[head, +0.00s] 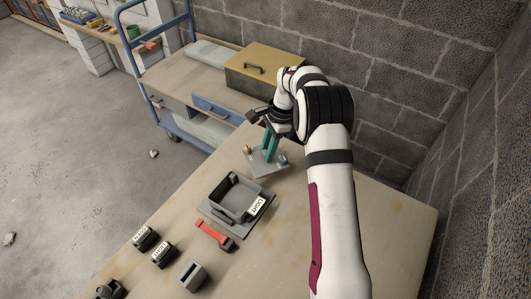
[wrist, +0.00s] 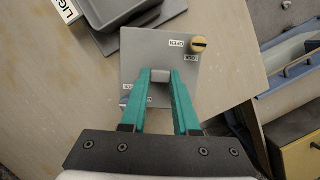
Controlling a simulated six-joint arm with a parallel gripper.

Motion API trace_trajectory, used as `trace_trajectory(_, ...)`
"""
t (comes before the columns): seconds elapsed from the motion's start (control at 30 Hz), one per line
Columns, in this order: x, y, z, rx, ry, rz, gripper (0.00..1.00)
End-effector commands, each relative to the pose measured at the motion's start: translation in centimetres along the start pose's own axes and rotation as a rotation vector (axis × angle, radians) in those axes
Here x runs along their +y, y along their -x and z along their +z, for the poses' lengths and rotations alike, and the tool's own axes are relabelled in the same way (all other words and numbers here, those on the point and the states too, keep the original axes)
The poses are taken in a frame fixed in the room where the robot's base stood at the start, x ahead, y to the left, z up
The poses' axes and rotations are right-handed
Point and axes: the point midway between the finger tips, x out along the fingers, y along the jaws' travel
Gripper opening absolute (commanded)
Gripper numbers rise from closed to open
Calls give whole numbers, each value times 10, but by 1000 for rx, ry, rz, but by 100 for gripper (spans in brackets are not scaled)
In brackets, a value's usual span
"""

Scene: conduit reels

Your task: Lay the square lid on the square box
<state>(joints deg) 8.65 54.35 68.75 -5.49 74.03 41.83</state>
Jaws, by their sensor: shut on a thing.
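The square lid (head: 259,168) is a flat grey plate with a yellow knob at one corner and a blue-grey knob at another. In the wrist view, the lid (wrist: 133,45) carries small OPEN and LOCK labels and a grey grip at its middle. My gripper (head: 266,153), with teal fingers, is shut on that grip; the fingertips (wrist: 159,77) press on both its sides. I cannot tell whether the lid touches the table. The square box (head: 234,214) is grey, open-topped, stands on a wider base and bears a LIGHT label. It lies just nearer than the lid; its corner (wrist: 108,12) shows in the wrist view.
A red-topped piece (head: 214,235) lies in front of the box. Labelled dark blocks (head: 145,239) and a grey slotted block (head: 193,277) stand nearer. A blue cart (head: 170,76) with a yellow-lidded case (head: 265,65) stands behind the table. The table's right side is mostly clear.

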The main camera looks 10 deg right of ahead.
Motion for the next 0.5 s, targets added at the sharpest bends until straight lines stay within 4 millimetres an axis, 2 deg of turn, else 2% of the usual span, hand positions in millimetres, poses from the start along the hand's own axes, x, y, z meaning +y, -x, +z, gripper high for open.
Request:
trace_trajectory(0.2,8,15,11,3,515,131,0)
trace_trajectory(0.37,13,26,18,3,836,214,0)
trace_trajectory(0.5,18,34,31,3,1117,285,0)
